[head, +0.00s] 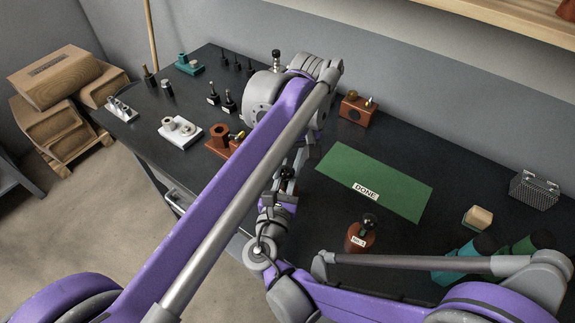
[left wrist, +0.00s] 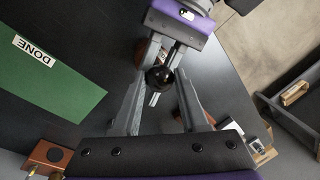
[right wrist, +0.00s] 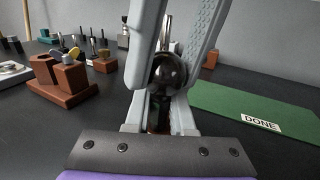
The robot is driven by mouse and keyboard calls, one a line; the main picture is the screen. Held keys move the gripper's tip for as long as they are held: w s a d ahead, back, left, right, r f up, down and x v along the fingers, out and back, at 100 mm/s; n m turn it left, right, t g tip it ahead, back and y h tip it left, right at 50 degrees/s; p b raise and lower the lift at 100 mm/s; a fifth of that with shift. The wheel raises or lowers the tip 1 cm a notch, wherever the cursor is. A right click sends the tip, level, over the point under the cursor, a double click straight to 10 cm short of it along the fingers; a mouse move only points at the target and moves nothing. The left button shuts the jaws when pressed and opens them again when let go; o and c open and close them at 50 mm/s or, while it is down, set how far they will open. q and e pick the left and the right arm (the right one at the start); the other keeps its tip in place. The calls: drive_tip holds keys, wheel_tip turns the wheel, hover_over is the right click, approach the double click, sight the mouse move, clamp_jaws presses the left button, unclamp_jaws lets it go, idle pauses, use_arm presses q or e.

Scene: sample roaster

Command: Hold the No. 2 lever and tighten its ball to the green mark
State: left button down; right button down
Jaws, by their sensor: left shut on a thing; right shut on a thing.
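The lever's dark glossy ball shows in the left wrist view (left wrist: 158,79) and the right wrist view (right wrist: 168,73). My left gripper (left wrist: 160,84) reaches down from above with its fingers shut around the ball. My right gripper (right wrist: 160,112) is below it, shut on the lever, whose dark reddish part (right wrist: 159,116) shows between its fingers. In the head view both grippers meet at mid-table, left of the green mat, and my left arm covers much of them. I cannot make out a green mark or a No. 2 label.
A green mat labelled DONE (head: 385,178) lies right of the grippers. A brown No. 1 piece with a dark ball (head: 360,234) stands in front of it. A brown block (head: 357,109) stands behind. A white fixture (head: 180,131) and several small tools are at the left.

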use_arm(q)
drive_tip(key=shift+s+m+t, duration=0.1)
drive_tip(key=shift+m+t, duration=0.3)
drive_tip(key=shift+m, duration=1.7)
drive_tip(key=shift+c, duration=2.2)
unclamp_jaws()
wheel_tip(320, 180, up, 12)
drive_tip(key=d, duration=0.2)
drive_tip(key=shift+s, duration=0.15)
drive_tip(key=shift+d+f, duration=0.1)
